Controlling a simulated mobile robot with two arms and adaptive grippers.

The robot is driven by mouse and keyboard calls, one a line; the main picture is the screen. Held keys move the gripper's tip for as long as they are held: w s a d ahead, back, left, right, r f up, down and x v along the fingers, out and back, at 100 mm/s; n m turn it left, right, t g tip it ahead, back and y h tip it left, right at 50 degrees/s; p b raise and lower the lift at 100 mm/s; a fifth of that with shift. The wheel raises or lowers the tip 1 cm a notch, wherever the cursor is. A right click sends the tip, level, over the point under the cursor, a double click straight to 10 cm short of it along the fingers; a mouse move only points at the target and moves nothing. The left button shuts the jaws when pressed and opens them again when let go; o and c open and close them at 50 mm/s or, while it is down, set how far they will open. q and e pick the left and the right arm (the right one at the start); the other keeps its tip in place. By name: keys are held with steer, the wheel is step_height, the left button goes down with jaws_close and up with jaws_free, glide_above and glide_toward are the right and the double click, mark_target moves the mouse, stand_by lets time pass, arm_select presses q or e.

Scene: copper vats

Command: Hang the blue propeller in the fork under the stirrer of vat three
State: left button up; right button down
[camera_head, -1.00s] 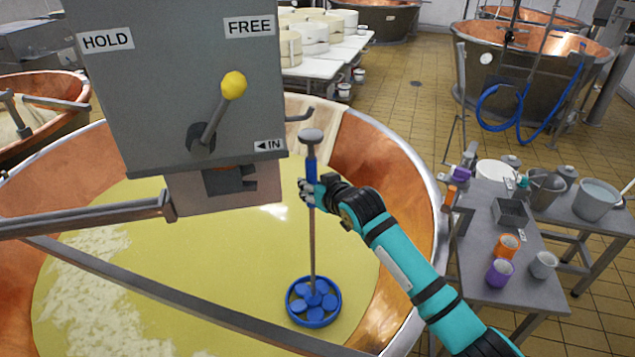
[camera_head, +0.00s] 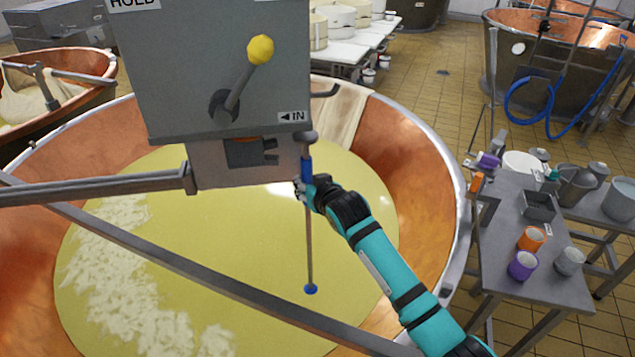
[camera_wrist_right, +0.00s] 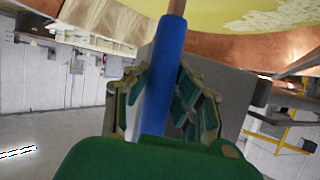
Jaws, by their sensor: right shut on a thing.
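My right gripper (camera_head: 306,189) is shut on the blue sleeve (camera_head: 307,168) of the propeller's rod. The right wrist view also shows the sleeve (camera_wrist_right: 164,75) between the two fingers (camera_wrist_right: 160,105). The rod hangs about upright, its grey knob (camera_head: 311,137) at the right edge of the stirrer housing (camera_head: 225,70). Only a small blue hub (camera_head: 310,289) shows at the milk surface; the propeller's ring and discs are hidden, seemingly below it. The fork (camera_head: 268,151) is under the housing, left of the knob, its slot opening right. My left gripper is out of view.
The copper vat (camera_head: 420,170) with yellow liquid surrounds the rod. A yellow-knobbed lever (camera_head: 261,50) sits on the housing's front. A grey bar (camera_head: 190,270) crosses the vat in front. A table (camera_head: 535,270) with cups stands at the right.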

steer(key=a, duration=0.2)
steer(key=s+a, duration=0.1)
steer(key=a, duration=0.2)
steer(key=shift+f+b, duration=0.1)
steer(key=shift+b, duration=0.2)
steer(key=shift+d, duration=0.1)
steer(key=shift+d+r+p, duration=0.2)
steer(key=shift+d+p, duration=0.1)
steer(key=shift+p, duration=0.2)
steer(key=shift+d, duration=0.2)
steer(key=shift+r+p, duration=0.1)
steer(key=shift+p, duration=0.35)
steer(key=shift+s+a, duration=0.15)
steer(key=shift+a, duration=0.25)
stand_by(0.7)
steer(key=shift+s+a, duration=0.1)
steer(key=shift+a, duration=0.25)
steer(key=shift+a+b, duration=0.3)
steer(key=shift+a, duration=0.1)
stand_by(0.5)
